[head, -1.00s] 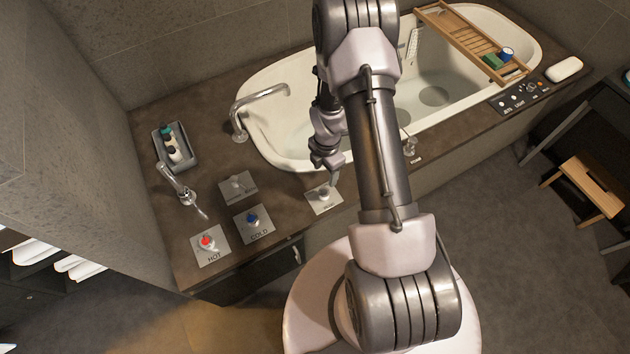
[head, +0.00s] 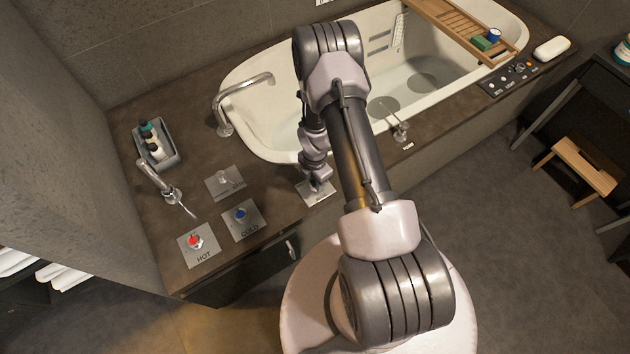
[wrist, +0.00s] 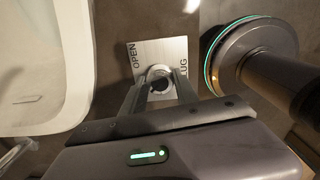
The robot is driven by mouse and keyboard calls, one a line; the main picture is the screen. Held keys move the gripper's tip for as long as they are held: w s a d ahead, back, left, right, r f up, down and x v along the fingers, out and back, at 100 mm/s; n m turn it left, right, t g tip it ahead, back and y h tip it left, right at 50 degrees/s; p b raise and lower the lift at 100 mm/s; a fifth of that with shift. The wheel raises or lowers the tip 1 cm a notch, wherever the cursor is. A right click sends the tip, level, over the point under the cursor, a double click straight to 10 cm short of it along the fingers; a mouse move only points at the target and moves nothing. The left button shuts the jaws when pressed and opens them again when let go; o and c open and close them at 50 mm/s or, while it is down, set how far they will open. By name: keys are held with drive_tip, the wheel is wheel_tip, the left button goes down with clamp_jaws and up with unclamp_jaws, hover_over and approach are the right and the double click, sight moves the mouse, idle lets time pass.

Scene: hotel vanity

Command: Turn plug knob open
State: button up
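The plug knob (wrist: 161,76) is a small round knob on a square metal plate (wrist: 178,50) lettered "OPEN" and "PLUG" in the wrist view. In the head view the plate (head: 318,196) lies on the dark counter in front of the tub and is partly covered by my wrist. My gripper (wrist: 161,84) points down at the plate. Its two fingers stand apart, one on each side of the knob. I cannot tell whether they touch it. In the head view my arm hides most of the fingers.
To the left are the red HOT knob (head: 195,241), the blue COLD knob (head: 240,215) and another metal plate (head: 225,183). The curved tub spout (head: 240,95) and the tub (head: 262,112) are behind. A bottle tray (head: 158,148) stands far left.

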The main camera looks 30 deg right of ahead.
clamp_jaws()
drive_tip(key=shift+m, duration=0.3)
drive_tip(key=m+b, duration=0.1)
drive_tip(key=m, duration=0.2)
drive_tip(key=shift+m, duration=0.4)
drive_tip(key=m, duration=0.3)
drive_tip(key=shift+m+b, duration=0.3)
drive_tip(key=shift+b, duration=0.1)
drive_tip(key=m+b, duration=0.1)
drive_tip(key=m, duration=0.3)
drive_tip(key=shift+m, duration=1.8)
drive_tip(key=shift+m+b, duration=0.3)
